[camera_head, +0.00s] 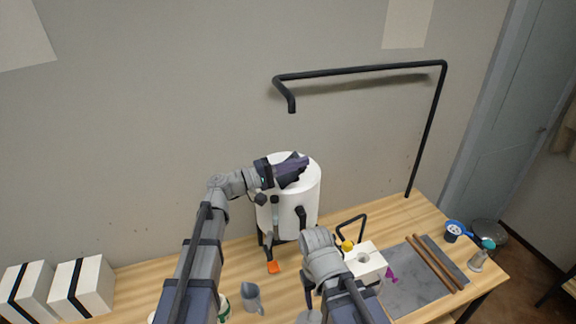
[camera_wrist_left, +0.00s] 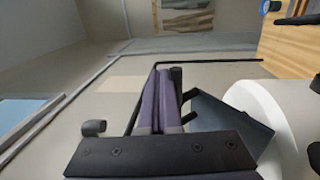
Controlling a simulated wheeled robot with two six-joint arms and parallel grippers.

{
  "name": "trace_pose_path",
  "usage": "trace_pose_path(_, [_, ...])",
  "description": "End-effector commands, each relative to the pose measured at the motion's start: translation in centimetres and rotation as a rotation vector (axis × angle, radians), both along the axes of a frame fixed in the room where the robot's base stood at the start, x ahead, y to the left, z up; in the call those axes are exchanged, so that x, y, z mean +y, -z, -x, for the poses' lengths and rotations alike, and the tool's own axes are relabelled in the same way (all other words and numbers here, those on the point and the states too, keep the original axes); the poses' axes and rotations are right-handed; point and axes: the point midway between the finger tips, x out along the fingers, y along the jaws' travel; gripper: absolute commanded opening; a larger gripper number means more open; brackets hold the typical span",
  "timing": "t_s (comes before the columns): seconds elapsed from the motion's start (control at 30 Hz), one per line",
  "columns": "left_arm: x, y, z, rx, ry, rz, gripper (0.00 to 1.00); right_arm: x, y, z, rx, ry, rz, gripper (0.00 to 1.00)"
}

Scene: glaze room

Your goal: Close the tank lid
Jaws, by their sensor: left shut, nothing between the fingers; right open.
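The white cylindrical tank (camera_head: 296,210) stands upright on the table against the wall. Its white lid (camera_head: 313,172) looks level across the top, and no opening shows. My left gripper covers much of the lid, so I cannot tell if it sits fully flush. My left gripper (camera_head: 296,164) is shut and empty, over or against the top of the tank. In the left wrist view its purple fingers (camera_wrist_left: 163,95) are together, with the tank's curved white side (camera_wrist_left: 270,110) just to their right. My right gripper (camera_head: 308,297) is low in front of the tank, partly hidden by its own arm, and open.
A black pipe frame (camera_head: 360,70) rises at the back right. White boxes with black bands (camera_head: 80,287) stand at the left. A grey jug (camera_head: 251,299), a white block with a hole (camera_head: 366,262) and a grey mat (camera_head: 405,283) with brown rods lie in front and right.

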Motion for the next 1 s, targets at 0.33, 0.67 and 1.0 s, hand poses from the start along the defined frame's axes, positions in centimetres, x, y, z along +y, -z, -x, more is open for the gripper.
trace_pose_path(0.33, [-1.8,1.0,-0.8,0.002,0.000,-0.004,0.00,0.0,0.9,0.0,-0.001,0.001,0.000,0.57])
trace_pose_path(0.67, [-2.6,1.4,-1.0,0.017,0.002,-0.041,0.00,0.0,0.4,0.0,0.000,0.001,0.000,0.57])
trace_pose_path(1.0, [-3.1,1.8,-1.3,0.039,0.001,-0.092,0.00,0.0,-0.4,0.0,0.000,0.000,0.000,0.57])
